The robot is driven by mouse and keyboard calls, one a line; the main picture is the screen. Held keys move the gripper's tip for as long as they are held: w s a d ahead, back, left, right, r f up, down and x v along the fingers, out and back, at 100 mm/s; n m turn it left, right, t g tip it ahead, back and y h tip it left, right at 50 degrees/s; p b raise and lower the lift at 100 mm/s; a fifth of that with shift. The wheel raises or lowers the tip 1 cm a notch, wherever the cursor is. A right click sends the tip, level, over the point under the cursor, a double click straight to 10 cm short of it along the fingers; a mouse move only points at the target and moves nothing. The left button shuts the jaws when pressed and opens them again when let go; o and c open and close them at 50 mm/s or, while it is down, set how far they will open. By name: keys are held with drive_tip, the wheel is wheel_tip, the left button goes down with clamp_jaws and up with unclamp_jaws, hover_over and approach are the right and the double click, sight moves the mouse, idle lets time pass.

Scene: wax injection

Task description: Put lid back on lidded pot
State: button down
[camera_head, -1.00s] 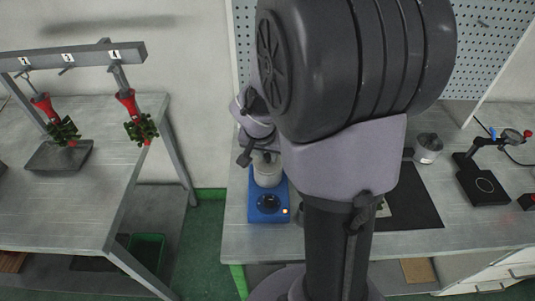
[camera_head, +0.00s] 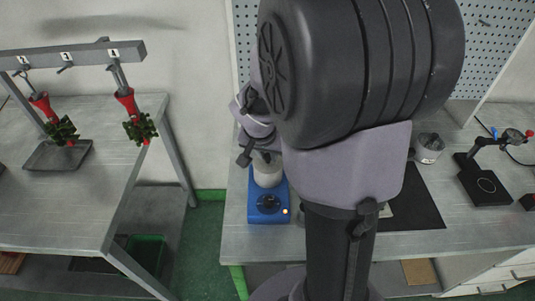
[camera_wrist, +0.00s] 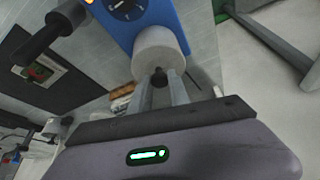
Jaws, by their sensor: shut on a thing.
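The pot (camera_head: 267,173) is a pale grey cylinder on a blue heater (camera_head: 268,208) with a dark dial. In the wrist view, the pot (camera_wrist: 158,47) stands beyond my fingers, with the blue heater (camera_wrist: 178,18) behind it. My gripper (camera_wrist: 163,82) is shut on the dark knob of the lid (camera_wrist: 158,76), between the two grey fingers. The lid's disc lies at the pot's top end; I cannot tell whether it is seated or a little apart. In the head view my arm and wrist hide most of the gripper and lid.
A dark mat (camera_head: 410,205) lies right of my arm, with a metal pot (camera_head: 429,148) behind it. A black stand (camera_head: 484,185) is further right. The left table (camera_head: 65,205) holds a tray (camera_head: 58,155) under a rack with red-and-green hanging pieces. A gap separates the tables.

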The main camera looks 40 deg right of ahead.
drive_tip(key=shift+b, duration=0.3)
idle(0.5)
drive_tip(key=c, duration=1.1)
unclamp_jaws()
drive_tip(key=shift+c, duration=0.2)
drive_tip(key=shift+o, duration=0.4)
drive_tip(key=o, duration=0.4)
drive_tip(key=shift+r+p, duration=2.55)
drive_tip(key=shift+r, duration=1)
clamp_jaws()
